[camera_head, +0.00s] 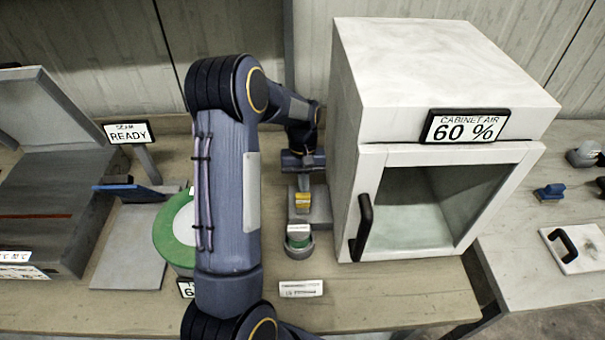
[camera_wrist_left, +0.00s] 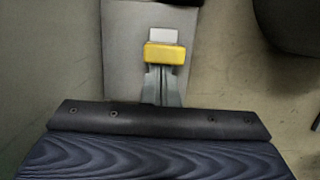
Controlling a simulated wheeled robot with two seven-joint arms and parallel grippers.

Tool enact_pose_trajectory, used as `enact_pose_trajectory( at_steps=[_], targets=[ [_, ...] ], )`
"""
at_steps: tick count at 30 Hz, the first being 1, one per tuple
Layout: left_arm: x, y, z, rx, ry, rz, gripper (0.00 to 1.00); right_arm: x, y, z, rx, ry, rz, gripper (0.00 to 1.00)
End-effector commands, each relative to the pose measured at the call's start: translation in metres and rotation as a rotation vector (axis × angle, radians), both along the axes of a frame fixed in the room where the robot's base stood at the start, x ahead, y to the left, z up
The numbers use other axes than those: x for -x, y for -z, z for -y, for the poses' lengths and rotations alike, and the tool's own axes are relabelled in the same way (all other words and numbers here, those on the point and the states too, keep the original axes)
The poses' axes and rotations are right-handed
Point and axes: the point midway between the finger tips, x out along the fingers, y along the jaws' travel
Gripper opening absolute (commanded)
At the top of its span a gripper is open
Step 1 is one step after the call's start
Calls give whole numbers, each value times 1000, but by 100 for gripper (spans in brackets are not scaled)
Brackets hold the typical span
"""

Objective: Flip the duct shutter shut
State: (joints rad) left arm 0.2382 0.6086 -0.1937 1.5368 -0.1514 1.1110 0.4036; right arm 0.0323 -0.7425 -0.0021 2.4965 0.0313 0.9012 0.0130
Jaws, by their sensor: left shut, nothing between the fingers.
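A small yellow piece (camera_head: 303,203) stands on a grey base (camera_head: 318,212) beside the left wall of the white cabinet. It looks like the tab of the duct shutter, but I cannot tell for sure or see its tilt clearly. My left gripper (camera_head: 303,183) is shut and empty just behind the yellow piece, pointing down. In the left wrist view the closed grey fingers (camera_wrist_left: 162,82) reach to the near edge of the yellow piece (camera_wrist_left: 166,53); whether they touch it I cannot tell. A white patch (camera_wrist_left: 164,35) lies beyond it. My right gripper is not in view.
The white cabinet (camera_head: 440,70) with a "60 %" sign (camera_head: 465,127) stands close on the right. A round grey cup with a green button (camera_head: 299,240) sits in front of the base. A green-rimmed drum (camera_head: 172,240) is partly behind my left arm.

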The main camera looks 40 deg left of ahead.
Motion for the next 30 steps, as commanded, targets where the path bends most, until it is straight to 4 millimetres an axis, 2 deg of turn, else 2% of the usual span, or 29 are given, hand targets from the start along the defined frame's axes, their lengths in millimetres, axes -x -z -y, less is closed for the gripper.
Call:
enact_pose_trajectory(
  at_steps=[4,7,15,19,23,30],
  targets=[
    [1,0,1,2,0,-4,0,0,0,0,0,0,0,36],
    [0,-7,0,2,0,-4,0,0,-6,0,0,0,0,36],
    [-10,-53,-8,1,-1,0,0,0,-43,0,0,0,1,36],
    [-14,-67,-12,0,-1,1,0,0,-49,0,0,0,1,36],
    [-16,-74,-13,1,0,-1,0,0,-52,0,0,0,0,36],
    [-16,-74,-14,0,0,0,0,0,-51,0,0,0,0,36]
  ],
)
